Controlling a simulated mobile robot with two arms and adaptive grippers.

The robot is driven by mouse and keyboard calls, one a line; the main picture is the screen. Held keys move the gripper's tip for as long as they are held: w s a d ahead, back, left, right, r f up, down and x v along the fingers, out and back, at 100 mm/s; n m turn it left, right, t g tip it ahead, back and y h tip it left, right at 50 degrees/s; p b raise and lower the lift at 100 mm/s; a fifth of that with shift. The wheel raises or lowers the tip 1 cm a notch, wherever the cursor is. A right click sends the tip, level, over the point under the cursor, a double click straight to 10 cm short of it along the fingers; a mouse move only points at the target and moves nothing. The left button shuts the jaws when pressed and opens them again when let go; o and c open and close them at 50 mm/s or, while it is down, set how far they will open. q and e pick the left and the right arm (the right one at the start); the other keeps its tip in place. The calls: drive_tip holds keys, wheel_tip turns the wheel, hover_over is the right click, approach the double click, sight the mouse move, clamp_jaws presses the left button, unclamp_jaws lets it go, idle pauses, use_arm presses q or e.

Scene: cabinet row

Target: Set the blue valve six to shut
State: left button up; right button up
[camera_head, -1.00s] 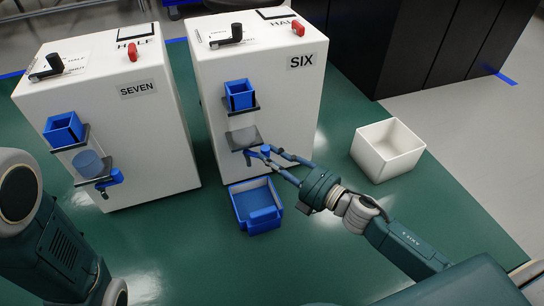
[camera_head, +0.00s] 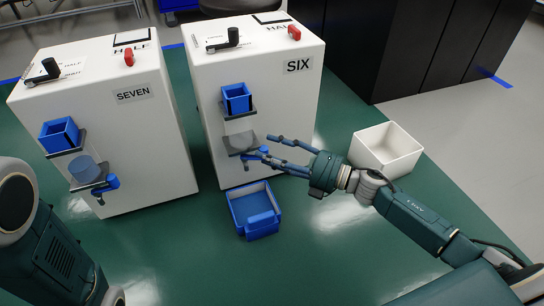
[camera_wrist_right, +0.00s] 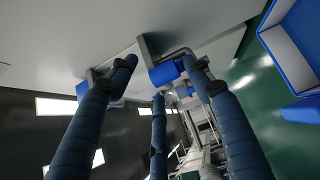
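The blue valve six (camera_head: 252,158) is low on the front of the white cabinet marked SIX (camera_head: 297,92), below a clear cup on a grey bracket. My right gripper (camera_head: 267,145) is beside it with its fingers spread apart. In the right wrist view the blue valve handle (camera_wrist_right: 165,73) lies between the spread fingers, close to the right fingertip. I cannot tell whether they touch. The fingers partly hide the handle in the head view, so its exact angle is unclear. My left arm shows at the lower left; its gripper is out of view.
A blue bin (camera_head: 255,218) stands on the green floor below the valve. A white open box (camera_head: 386,148) stands to the right. The cabinet marked SEVEN (camera_head: 150,150) has a similar blue valve (camera_head: 110,182). Black levers and red knobs are on both cabinet tops.

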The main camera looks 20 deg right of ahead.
drive_tip(key=shift+f, duration=0.2)
drive_tip(key=shift+s, duration=0.1)
drive_tip(key=v, duration=1.2)
drive_tip(key=shift+r, duration=0.1)
